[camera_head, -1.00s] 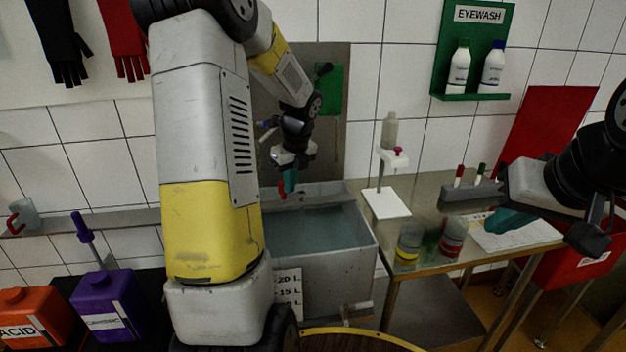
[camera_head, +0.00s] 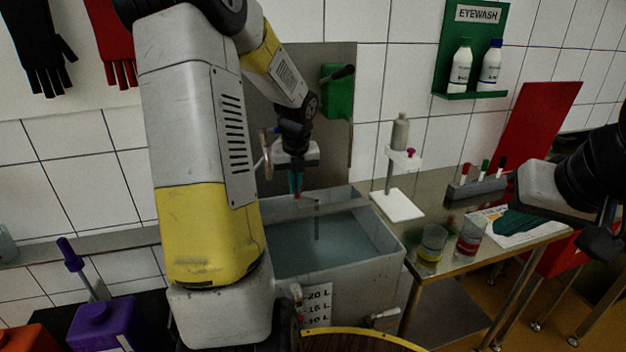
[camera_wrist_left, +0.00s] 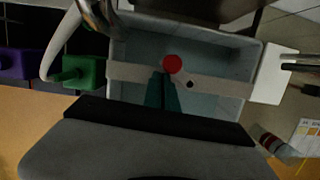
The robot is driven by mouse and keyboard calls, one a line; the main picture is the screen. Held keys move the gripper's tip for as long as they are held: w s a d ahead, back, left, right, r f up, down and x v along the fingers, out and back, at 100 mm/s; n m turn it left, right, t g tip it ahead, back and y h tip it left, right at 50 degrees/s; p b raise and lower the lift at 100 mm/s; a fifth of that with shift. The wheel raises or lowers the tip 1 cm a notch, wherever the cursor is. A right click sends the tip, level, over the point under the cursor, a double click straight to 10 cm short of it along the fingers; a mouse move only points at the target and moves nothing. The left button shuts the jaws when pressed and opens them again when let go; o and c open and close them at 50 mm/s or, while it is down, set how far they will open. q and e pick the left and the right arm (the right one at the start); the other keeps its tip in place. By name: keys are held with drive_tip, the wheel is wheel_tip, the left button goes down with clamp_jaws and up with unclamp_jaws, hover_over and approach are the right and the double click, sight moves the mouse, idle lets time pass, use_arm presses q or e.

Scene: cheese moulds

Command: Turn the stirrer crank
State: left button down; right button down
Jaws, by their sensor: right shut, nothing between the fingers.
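The stirrer is on a grey tank (camera_head: 385,250) of water. A bar (camera_wrist_left: 125,72) spans the tank in the left wrist view. The crank's red knob (camera_wrist_left: 172,63) is at the tips of my left gripper (camera_wrist_left: 166,76). In the head view the knob (camera_head: 300,196) shows just below my left gripper (camera_head: 297,184), whose teal fingers point down. The fingers look close together. I cannot tell whether they hold the knob or only touch it. A thin shaft (camera_head: 317,222) goes down into the water. My right gripper (camera_head: 504,224) is shut and empty, over the side table.
The side table (camera_head: 440,270) bears two beakers (camera_head: 431,243) (camera_head: 469,240), a tube rack (camera_head: 475,190) and a white stand (camera_head: 398,205). A purple jug (camera_head: 105,325) stands at lower left. A round wooden rim (camera_head: 365,337) lies in front. The eyewash shelf (camera_head: 470,94) hangs behind.

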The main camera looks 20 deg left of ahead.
use_arm(q)
drive_tip(key=shift+w+a, duration=0.25)
drive_tip(key=shift+w, duration=0.35)
drive_tip(key=shift+w+a, duration=0.25)
drive_tip(key=shift+w, duration=0.35)
